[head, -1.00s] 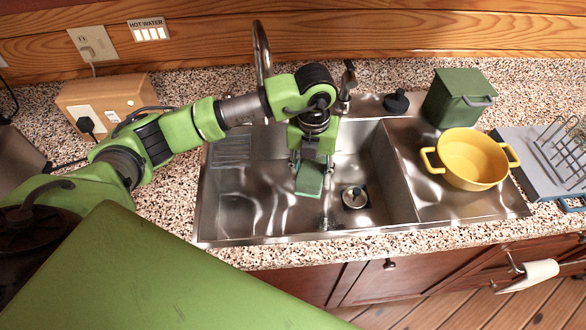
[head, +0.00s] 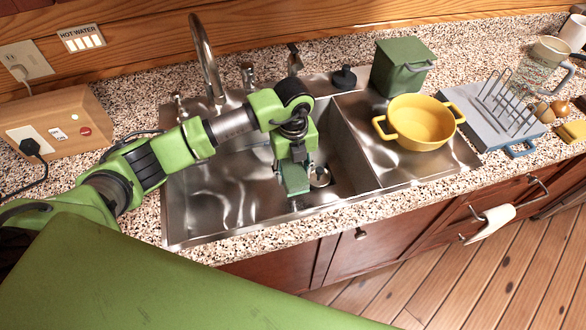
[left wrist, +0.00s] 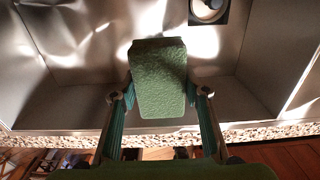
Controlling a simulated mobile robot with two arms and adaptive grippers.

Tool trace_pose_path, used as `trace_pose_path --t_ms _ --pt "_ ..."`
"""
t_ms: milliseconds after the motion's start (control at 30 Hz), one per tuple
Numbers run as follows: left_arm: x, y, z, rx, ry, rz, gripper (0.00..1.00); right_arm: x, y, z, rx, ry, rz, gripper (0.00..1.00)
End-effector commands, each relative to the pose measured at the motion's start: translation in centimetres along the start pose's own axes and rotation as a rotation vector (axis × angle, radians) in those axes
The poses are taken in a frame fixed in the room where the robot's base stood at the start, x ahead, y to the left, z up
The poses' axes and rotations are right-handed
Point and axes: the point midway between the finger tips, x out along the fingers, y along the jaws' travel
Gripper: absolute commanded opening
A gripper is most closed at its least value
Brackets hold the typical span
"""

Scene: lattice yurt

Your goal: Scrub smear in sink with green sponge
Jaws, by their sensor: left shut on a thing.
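My left gripper (head: 291,164) reaches down into the metal sink (head: 215,200) and is shut on the green sponge (head: 295,182). In the left wrist view the sponge (left wrist: 160,78) sits between the two fingers of the left gripper (left wrist: 160,96), its flat face toward the camera. The sponge is inside the basin beside the drain (head: 320,177). Whether it touches the basin floor I cannot tell. I cannot make out a smear apart from the bright reflections on the metal. My right gripper is not in view.
The faucet (head: 206,60) rises behind the basin. A yellow pot (head: 420,122) stands on the drainboard at right, with a green lidded bin (head: 400,68) behind it. A dish rack (head: 495,108) is farther right. The sink walls enclose the gripper.

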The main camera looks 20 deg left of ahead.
Motion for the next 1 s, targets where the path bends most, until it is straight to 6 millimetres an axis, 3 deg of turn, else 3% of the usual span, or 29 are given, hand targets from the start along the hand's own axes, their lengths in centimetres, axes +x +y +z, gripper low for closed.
trace_pose_path --t_ms 33,1000 --pt "1.1 0.0 0.0 0.0 0.0 0.0 0.25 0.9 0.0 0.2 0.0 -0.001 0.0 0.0" --pt "12.6 0.0 0.0 0.0 0.0 0.0 0.25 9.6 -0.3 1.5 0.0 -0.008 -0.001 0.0"
